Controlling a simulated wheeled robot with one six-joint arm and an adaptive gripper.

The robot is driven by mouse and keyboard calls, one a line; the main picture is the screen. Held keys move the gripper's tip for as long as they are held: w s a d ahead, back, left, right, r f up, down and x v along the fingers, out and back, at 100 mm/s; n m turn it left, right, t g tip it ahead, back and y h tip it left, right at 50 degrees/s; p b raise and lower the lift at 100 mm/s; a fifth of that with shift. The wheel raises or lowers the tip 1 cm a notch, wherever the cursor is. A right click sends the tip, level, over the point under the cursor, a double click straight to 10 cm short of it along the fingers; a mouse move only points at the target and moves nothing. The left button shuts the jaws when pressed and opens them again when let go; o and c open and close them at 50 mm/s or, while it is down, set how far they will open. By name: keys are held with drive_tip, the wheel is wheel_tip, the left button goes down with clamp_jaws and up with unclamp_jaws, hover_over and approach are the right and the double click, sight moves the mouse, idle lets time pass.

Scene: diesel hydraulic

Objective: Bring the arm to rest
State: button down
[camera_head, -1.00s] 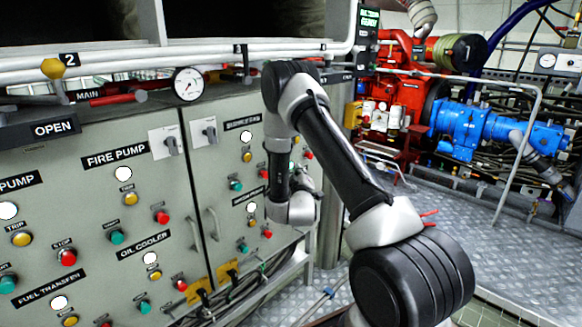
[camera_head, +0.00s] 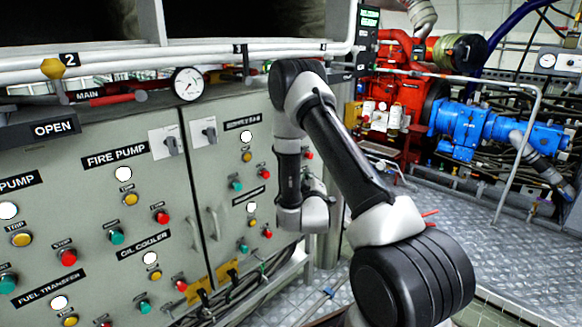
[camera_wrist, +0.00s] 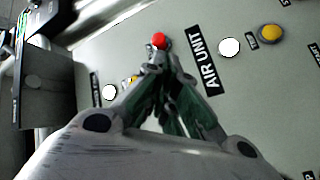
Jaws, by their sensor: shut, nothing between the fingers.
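My arm stands folded in front of the right part of the grey control cabinet (camera_head: 85,215) in the head view. Its wrist end hangs down near the right cabinet door, and the fingers are hidden there. In the wrist view my gripper (camera_wrist: 160,50) is shut, with its fingertips together and nothing held. The tips overlap a red button (camera_wrist: 159,39) in the picture. I cannot tell whether they touch it, but the panel looks some way off. An "AIR UNIT" label (camera_wrist: 205,62) shows to the right of the fingers.
A gauge (camera_head: 188,84) and white pipes run along the cabinet top. A red and blue pump set (camera_head: 490,125) stands at the back right behind a rail (camera_head: 520,140). The plate floor between is fairly clear.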

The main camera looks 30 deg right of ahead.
idle(0.5)
drive_tip(key=s+a+f+m+g+y, duration=0.15)
drive_tip(key=f+g, duration=0.25)
drive_tip(key=f, duration=0.4)
drive_tip(key=s+a+f+m+g+y, duration=0.1)
drive_tip(key=s+a+f+g+y, duration=0.2)
drive_tip(key=f, duration=0.5)
drive_tip(key=s+a+r+m+g+y, duration=0.2)
drive_tip(key=s+a+g+y, duration=0.1)
drive_tip(key=s+g, duration=0.25)
drive_tip(key=s+a+r, duration=0.1)
drive_tip(key=s+r, duration=1.3)
drive_tip(key=r, duration=0.4)
drive_tip(key=s+a+r, duration=0.2)
drive_tip(key=s+r, duration=1.2)
drive_tip(key=r, duration=0.4)
drive_tip(key=shift+s+a+y, duration=0.15)
drive_tip(key=shift+s+y, duration=0.05)
drive_tip(key=shift+y, duration=0.15)
